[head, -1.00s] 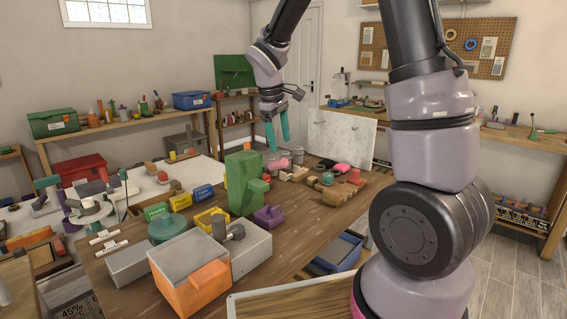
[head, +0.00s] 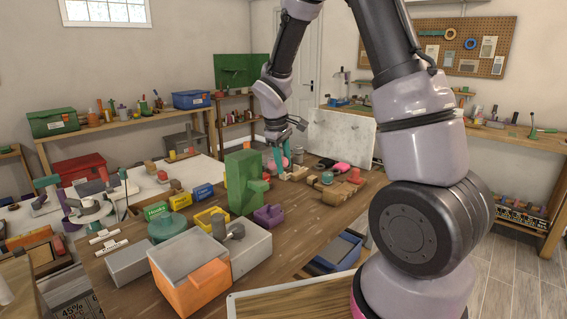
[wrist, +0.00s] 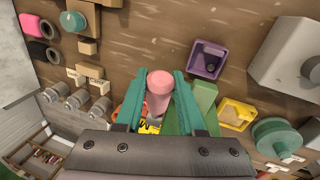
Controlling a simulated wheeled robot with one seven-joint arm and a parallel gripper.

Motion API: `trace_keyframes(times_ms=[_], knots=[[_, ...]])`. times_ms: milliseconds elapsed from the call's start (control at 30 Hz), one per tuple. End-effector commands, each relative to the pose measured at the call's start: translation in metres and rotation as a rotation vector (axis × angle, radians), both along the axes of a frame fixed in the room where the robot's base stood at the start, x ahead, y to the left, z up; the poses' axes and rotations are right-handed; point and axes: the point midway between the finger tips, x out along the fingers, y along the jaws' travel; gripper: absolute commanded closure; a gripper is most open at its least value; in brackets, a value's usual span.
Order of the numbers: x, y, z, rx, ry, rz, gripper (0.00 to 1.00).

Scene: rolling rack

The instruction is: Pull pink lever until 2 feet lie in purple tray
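The pink lever (wrist: 158,92) stands between the two teal fingers of my gripper (wrist: 155,98) in the wrist view, with gaps on both sides. My gripper (head: 279,160) is open, and in the head view it is low over the bench behind the tall green block (head: 240,190); its fingertips are partly hidden there. The purple tray (head: 268,216) sits right of the green block. It also shows in the wrist view (wrist: 193,65), with something small and dark inside that I cannot identify. Whether any feet lie in it I cannot tell.
A yellow tray (wrist: 236,113) stands near the purple one. A grey box (head: 248,250) and an orange box (head: 192,290) fill the front of the bench. Tan wooden blocks (wrist: 88,47) lie on the other side of my gripper. The bench top (head: 315,205) right of the purple tray is clear.

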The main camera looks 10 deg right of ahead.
Motion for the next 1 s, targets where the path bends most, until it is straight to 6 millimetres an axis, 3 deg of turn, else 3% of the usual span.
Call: trace_keyframes(times_ms=[67, 1000], knots=[[0.0001, 0.0, 0.0002, 0.0, 0.0, 0.0, 1.0], [0.0003, 0.0002, 0.0006, 0.0, -0.001, 0.0, 1.0]])
